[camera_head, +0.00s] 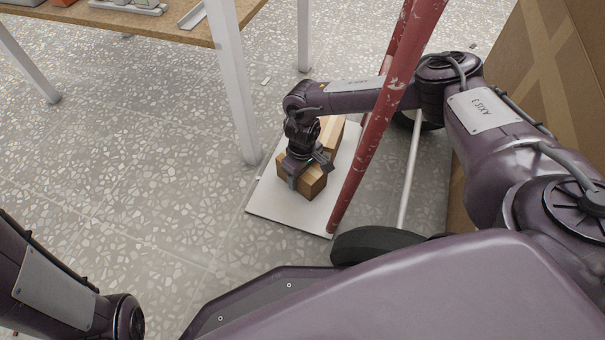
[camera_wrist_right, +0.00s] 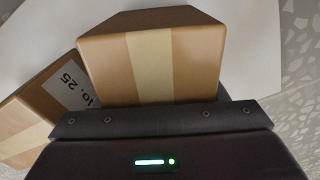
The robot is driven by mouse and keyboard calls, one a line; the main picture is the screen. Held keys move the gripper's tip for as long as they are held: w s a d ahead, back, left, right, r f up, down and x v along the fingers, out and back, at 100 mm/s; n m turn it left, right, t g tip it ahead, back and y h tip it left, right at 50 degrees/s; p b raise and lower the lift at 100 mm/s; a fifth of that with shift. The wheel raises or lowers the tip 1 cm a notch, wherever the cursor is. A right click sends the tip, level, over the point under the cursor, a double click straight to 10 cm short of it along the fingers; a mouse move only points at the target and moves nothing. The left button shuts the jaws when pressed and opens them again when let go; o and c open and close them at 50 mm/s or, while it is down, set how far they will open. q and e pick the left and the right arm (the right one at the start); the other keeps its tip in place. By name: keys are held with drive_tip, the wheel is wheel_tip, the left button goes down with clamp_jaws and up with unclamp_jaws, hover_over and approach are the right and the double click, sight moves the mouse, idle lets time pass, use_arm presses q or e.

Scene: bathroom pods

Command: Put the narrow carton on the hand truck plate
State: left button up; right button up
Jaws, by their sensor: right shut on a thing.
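My right gripper (camera_head: 308,172) is shut on a small brown carton (camera_head: 315,186), taken here as the narrow carton, over the white hand truck plate (camera_head: 285,211). The held carton (camera_wrist_right: 150,65) fills the upper middle of the right wrist view, with a pale tape strip down its face. It is at or very near the plate; I cannot tell whether it touches. A second brown carton (camera_head: 334,132) stands on the plate just behind it. Its printed label side (camera_wrist_right: 62,92) shows at left in the wrist view, angled to the held carton. My left gripper is out of view.
The hand truck's red uprights (camera_head: 375,125) rise right of the plate, with a black wheel (camera_head: 375,243) near my base. A table with a white leg (camera_head: 236,95) stands at upper left. A big cardboard box (camera_head: 545,80) is at right. The speckled floor at left is clear.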

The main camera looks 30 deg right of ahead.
drive_tip(key=shift+f, duration=0.1)
drive_tip(key=o, duration=1)
drive_tip(key=shift+o, duration=1.4)
